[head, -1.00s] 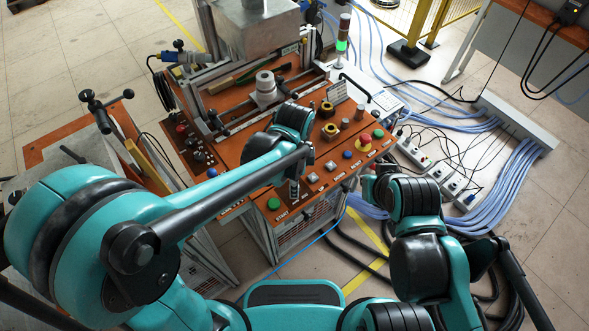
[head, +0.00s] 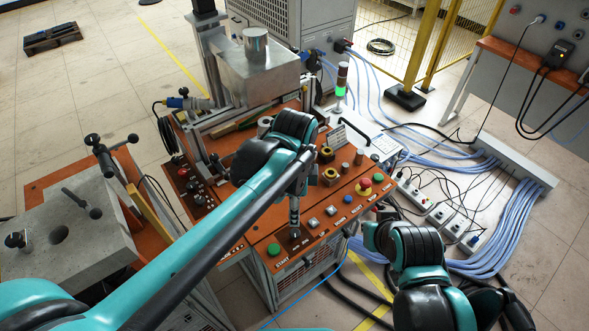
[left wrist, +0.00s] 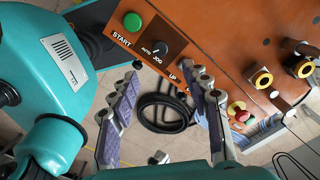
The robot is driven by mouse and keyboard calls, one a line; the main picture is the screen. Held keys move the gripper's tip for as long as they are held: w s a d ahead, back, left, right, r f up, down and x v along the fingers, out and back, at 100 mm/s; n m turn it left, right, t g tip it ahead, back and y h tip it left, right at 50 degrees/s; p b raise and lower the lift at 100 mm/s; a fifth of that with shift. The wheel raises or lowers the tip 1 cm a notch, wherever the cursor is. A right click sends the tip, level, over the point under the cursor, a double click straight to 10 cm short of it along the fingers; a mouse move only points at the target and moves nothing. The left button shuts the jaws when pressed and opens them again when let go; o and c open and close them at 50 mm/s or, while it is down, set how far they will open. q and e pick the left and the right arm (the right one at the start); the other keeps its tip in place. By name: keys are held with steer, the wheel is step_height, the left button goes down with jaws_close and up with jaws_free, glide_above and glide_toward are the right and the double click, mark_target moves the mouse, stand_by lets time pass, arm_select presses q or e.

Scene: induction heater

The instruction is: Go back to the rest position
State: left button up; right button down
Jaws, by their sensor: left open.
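My left arm, teal and black, reaches from the lower left over the orange control panel in the head view. Its gripper (head: 294,222) points down over the front of the panel, near the green START button (head: 273,250). In the left wrist view the two fingers of my left gripper (left wrist: 165,105) are spread apart with nothing between them. The START button (left wrist: 132,22) and the black AUTO/JOG knob (left wrist: 159,50) lie just beyond them. My right arm (head: 415,250) is bent at the lower right, beside the panel. Its gripper cannot be made out.
The red emergency stop (head: 364,187) and several buttons line the panel (head: 330,228). A metal box (head: 255,75) and a signal tower (head: 341,80) stand behind. A grey block (head: 70,230) is at left. Blue cables (head: 505,225) and power strips cover the right floor.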

arm_select(q)
steer(key=s+a+f+n+t, duration=0.1)
steer(key=s+a+n+t, duration=0.1)
steer(key=a+n, duration=0.7)
steer(key=s+a+n+t+b, duration=0.1)
steer(key=s+a+n+t, duration=0.2)
steer(key=a+n, duration=0.6)
steer(key=shift+s+a+f+n+t, duration=0.25)
steer(key=shift+f+n+t, duration=0.1)
steer(key=shift+t, duration=0.75)
